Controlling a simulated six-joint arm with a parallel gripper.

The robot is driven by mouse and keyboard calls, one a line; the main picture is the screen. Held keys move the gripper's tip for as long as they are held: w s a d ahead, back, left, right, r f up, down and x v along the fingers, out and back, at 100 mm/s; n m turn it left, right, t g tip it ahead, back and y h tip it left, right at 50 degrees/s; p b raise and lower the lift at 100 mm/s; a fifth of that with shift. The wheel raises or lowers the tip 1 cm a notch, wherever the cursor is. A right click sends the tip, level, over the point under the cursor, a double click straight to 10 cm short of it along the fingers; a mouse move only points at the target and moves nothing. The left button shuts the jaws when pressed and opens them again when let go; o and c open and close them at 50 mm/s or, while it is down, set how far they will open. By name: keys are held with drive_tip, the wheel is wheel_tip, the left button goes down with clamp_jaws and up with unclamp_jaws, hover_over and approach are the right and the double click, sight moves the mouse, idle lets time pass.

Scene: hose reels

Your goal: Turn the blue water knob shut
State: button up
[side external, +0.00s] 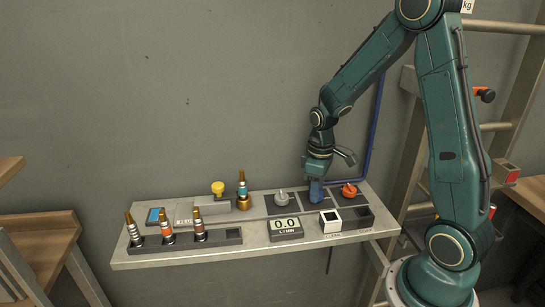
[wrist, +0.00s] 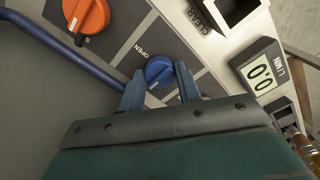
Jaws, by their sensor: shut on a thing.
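An orange knob (side external: 349,190) is just right of my gripper, and a grey knob (side external: 282,198) just left. A blue pipe (side external: 371,135) runs down the wall behind. Several brass-tipped nozzles stand at the shelf's left.

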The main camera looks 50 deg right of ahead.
drive_tip(key=shift+r, duration=0.1)
drive_tip(key=o, duration=1)
wheel_tip(320, 180, up, 14)
idle(0.5)
drive_tip(key=s+a+r+m+t, duration=0.1)
drive_tip(key=s+a+r+t, duration=0.1)
drive_tip(key=s+a, duration=0.4)
drive_tip(key=s+a+r+m+t, duration=0.1)
drive_tip(key=s+a+r+t, duration=0.2)
drive_tip(key=s+a, duration=0.3)
drive_tip(key=shift+s+a+r+t, duration=0.15)
drive_tip(key=shift+s+a+t, duration=0.15)
drive_tip(key=shift+s, duration=1)
